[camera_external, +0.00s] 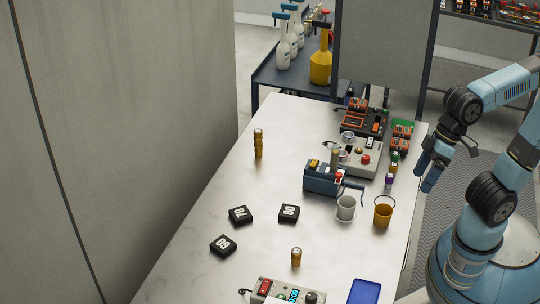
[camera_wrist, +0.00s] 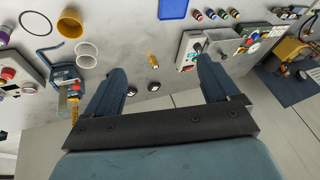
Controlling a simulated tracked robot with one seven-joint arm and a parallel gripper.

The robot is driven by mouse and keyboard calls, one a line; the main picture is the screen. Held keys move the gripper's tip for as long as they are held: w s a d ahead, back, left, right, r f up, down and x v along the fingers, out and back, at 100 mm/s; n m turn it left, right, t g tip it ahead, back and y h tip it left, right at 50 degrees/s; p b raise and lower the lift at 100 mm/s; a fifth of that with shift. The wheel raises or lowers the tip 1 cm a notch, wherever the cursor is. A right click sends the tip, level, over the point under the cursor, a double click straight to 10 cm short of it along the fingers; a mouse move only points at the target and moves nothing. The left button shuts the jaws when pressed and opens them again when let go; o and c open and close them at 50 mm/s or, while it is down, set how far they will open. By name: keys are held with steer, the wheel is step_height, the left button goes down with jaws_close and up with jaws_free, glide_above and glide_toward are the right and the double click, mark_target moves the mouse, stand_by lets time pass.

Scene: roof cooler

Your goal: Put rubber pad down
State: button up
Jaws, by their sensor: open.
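Three black square pads with white digits lie on the pale table (camera_external: 195,270): one at the left (camera_external: 240,215), one to its right (camera_external: 289,213) and one nearer the front (camera_external: 223,246). I cannot tell which, if any, is the rubber pad. In the wrist view two dark pads (camera_wrist: 131,91) (camera_wrist: 153,87) show small and far off. My gripper (camera_external: 430,178) hangs at the right, beside the table's right edge. In the wrist view its two fingers (camera_wrist: 162,72) are spread apart with nothing held between them.
A white cup (camera_external: 346,208) and an orange bucket (camera_external: 383,213) stand near the right edge. A blue device (camera_external: 324,178) and grey control boxes are behind them. A blue tray (camera_external: 365,291) and a control box (camera_external: 287,293) are at the front. The table's left-middle has free room.

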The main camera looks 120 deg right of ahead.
steer(key=s+a+f+n, duration=0.2)
steer(key=s+n, duration=0.4)
steer(key=s, duration=0.2)
steer(key=shift+s+a+f, duration=0.25)
steer(key=shift+s+a, duration=0.05)
steer(key=shift+a, duration=0.05)
steer(key=shift+o, duration=0.4)
stand_by(0.4)
